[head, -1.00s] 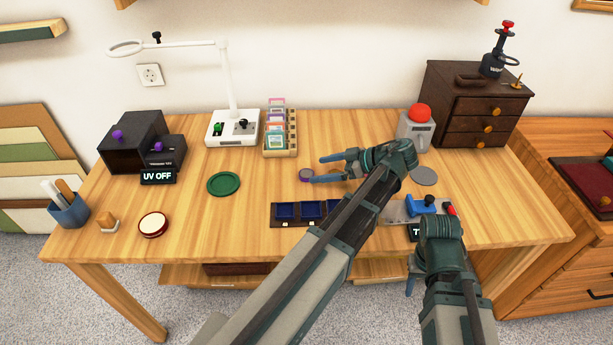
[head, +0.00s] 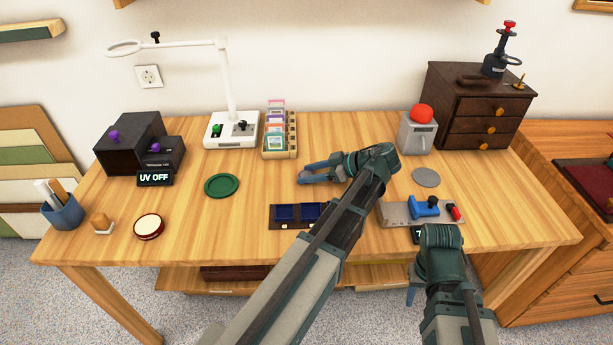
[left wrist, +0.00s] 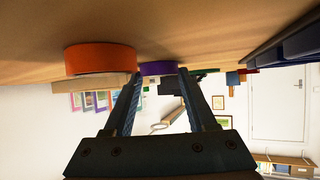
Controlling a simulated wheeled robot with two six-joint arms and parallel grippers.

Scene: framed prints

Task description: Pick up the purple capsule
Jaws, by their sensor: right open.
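The purple capsule (left wrist: 158,68) is a low, round disc on the table. In the left wrist view it lies between the tips of my left gripper (left wrist: 159,76), whose fingers are apart on either side of it. I cannot tell whether the fingers touch it. In the head view my left gripper (head: 304,172) is low over the table's middle, and its fingers largely hide the capsule. My right gripper (head: 412,294) hangs at the table's front edge, mostly hidden by its own wrist, holding nothing that I can see.
An orange-red round thing (left wrist: 100,60) shows left of the capsule in the left wrist view. A dark tray with blue wells (head: 275,223) lies in front of my left gripper. A slide rack (head: 279,152), green disc (head: 222,186) and grey device with red button (head: 416,138) stand nearby.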

